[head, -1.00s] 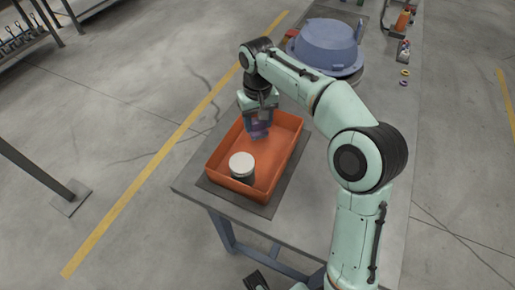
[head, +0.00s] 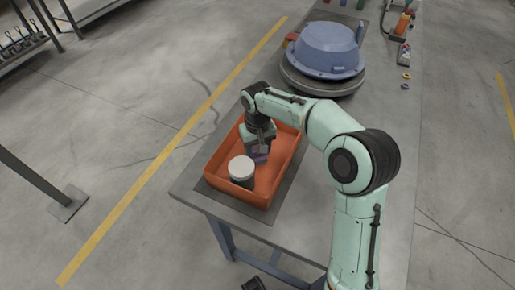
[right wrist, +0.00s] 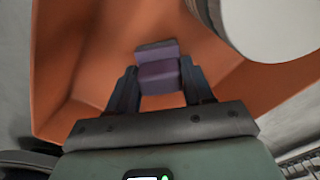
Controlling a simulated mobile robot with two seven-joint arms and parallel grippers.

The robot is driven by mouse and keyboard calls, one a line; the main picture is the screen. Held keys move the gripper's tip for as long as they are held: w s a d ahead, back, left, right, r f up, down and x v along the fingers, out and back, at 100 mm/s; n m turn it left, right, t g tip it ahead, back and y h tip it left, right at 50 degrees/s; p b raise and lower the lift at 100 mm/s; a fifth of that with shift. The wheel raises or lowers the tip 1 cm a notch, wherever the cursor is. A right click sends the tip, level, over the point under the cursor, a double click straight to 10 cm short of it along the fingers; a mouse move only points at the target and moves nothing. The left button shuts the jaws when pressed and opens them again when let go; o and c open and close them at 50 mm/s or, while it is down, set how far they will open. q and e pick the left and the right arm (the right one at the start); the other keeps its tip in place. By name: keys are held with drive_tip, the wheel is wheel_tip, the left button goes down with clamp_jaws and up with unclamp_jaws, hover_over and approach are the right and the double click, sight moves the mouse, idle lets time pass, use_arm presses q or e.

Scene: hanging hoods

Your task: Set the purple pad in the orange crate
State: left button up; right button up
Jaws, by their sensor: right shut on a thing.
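The purple pad (head: 260,158) is a small block held in my right gripper (head: 259,151). In the right wrist view the pad (right wrist: 158,72) sits between the two fingers, and my right gripper (right wrist: 155,88) is shut on it. The orange crate (head: 213,165) stands on a dark mat on the table. The gripper and pad are down inside the crate's outline, behind the white-lidded jar. I cannot tell whether the pad touches the crate floor. The crate (right wrist: 80,55) fills much of the right wrist view. My left gripper is not clearly in view.
A dark jar with a white lid (head: 242,168) stands in the crate's near part, close to the gripper. A blue hood (head: 327,48) rests on a round grey base farther back. Small rings (head: 406,76) lie at the table's right. Bare tabletop (head: 300,205) lies right of the crate.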

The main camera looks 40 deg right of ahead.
drive_tip(key=shift+f, duration=0.1)
drive_tip(key=o, duration=1.1)
drive_tip(key=shift+c, duration=0.2)
wheel_tip(320, 180, up, 12)
drive_tip(key=p, duration=0.2)
